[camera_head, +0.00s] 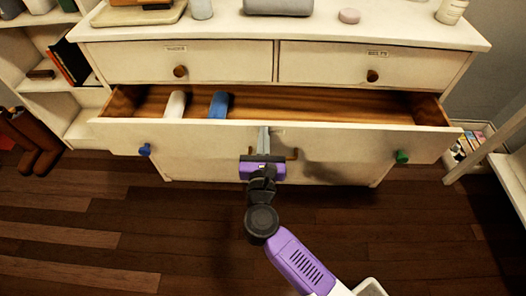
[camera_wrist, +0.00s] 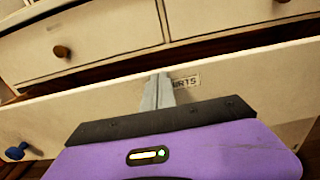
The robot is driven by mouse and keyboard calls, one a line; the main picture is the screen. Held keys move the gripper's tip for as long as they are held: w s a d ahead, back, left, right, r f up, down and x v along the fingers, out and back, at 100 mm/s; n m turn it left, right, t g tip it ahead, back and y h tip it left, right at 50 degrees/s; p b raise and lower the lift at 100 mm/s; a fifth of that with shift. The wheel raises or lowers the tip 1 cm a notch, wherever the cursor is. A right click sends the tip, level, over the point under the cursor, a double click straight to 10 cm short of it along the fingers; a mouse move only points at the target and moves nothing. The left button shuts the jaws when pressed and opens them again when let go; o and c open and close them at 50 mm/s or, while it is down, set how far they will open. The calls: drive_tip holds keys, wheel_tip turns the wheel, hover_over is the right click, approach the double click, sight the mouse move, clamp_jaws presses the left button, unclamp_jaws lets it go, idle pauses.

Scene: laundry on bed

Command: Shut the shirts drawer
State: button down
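The shirts drawer (camera_head: 330,140) is the wide lower drawer of a cream dresser, and it stands open. Its front carries a blue knob (camera_head: 145,150) at the left and a green knob (camera_head: 402,157) at the right. A white rolled item (camera_head: 175,105) and a blue rolled item (camera_head: 219,104) lie inside it. In the wrist view, its label (camera_wrist: 186,81) is partly hidden by my fingers. My gripper (camera_head: 263,140) is at the middle of the drawer front, its fingers close together. Contact with the front looks likely but is not certain. Nothing shows between the fingers.
Two shut upper drawers sit above, the left one (camera_head: 180,62) and the right one labelled belts (camera_head: 375,65). Several items stand on the dresser top (camera_head: 225,30). A shelf with books (camera_head: 70,60) is at the left. A white frame (camera_head: 510,175) stands at the right.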

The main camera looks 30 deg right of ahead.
drive_tip(key=b+x, duration=0.1)
drive_tip(key=x, duration=1.2)
drive_tip(key=shift+s+a, duration=0.1)
drive_tip(key=shift+s, duration=0.1)
